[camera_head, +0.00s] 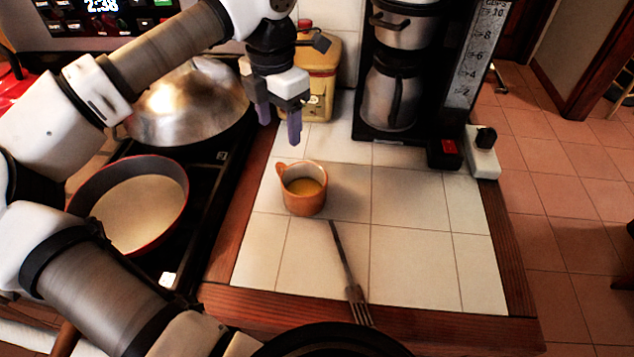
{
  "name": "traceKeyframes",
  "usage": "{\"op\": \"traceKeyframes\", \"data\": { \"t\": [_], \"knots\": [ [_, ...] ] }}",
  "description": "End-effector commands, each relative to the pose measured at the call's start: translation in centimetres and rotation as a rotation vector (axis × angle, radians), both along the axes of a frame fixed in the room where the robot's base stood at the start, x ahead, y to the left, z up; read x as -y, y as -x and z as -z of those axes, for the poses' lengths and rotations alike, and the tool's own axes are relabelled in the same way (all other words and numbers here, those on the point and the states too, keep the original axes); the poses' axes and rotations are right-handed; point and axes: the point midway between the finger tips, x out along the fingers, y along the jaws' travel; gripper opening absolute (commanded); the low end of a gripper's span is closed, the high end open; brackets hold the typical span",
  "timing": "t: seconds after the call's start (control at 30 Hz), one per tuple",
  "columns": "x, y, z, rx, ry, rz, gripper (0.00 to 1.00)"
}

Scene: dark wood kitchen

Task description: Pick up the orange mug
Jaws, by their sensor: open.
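The orange mug (304,199) stands upright on the white tiled counter (412,262), with a yellowish content inside. Its handle is at the upper left of its rim. My gripper (279,125) is open and empty, pointing down above and behind the mug, a little to its left in the picture. The purple-grey fingers are apart from the mug and do not touch it.
A fork (348,273) lies just in front of the mug. A coffee maker (399,75) and a yellow canister (318,75) stand behind. The stove at left holds a pan (137,204) and a shiny domed wok (187,104). The counter right of the mug is clear.

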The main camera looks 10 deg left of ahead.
Motion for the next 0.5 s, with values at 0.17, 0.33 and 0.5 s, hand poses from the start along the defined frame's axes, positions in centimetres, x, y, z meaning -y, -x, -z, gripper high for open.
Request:
{"op": "traceKeyframes", "data": {
  "t": [0.17, 0.33, 0.5],
  "knots": [
    [0.1, 0.1, 3.6, -0.003, 0.004, 0.005, 0.61],
    [0.1, 0.1, 6.0, 0.0, 0.002, 0.005, 0.61],
    [0.1, 0.1, 7.1, 0.0, 0.002, 0.006, 0.61]
  ]
}}
